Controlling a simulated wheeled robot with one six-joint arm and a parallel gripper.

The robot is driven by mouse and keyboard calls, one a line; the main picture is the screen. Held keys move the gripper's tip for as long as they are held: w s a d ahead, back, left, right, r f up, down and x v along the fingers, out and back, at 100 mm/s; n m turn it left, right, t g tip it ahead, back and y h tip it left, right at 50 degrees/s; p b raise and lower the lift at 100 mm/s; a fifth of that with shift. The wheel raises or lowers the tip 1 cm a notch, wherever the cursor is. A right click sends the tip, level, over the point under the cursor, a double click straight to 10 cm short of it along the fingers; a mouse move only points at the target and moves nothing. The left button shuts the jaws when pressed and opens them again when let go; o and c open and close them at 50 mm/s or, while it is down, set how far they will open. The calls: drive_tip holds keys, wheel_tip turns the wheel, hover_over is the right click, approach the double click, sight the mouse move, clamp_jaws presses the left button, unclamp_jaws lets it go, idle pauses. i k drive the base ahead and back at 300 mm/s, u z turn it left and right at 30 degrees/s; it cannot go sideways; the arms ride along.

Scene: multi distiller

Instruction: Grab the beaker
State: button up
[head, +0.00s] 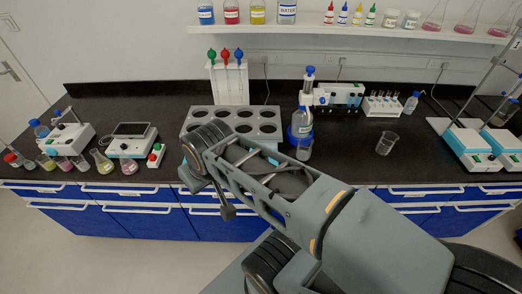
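A clear, empty-looking glass beaker (387,143) stands upright on the black bench top, right of centre. A second small clear vessel (304,149), which may also be a beaker, stands in front of a blue-based bottle near the middle. My arm reaches across the picture from the lower right to the bench's front edge, left of both. The fingers of my gripper cannot be made out, so its opening and anything in it are hidden.
A grey rack with round holes (229,112) stands behind my arm. A tube rack (383,106) is behind the beaker, and blue-and-white stirrers (470,150) are to its right. Flasks and instruments crowd the left. The bench around the beaker is clear.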

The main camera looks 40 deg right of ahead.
sight(304, 148)
drive_tip(key=u, duration=2.35)
drive_tip(key=k, duration=0.95)
drive_tip(key=z, duration=1.4)
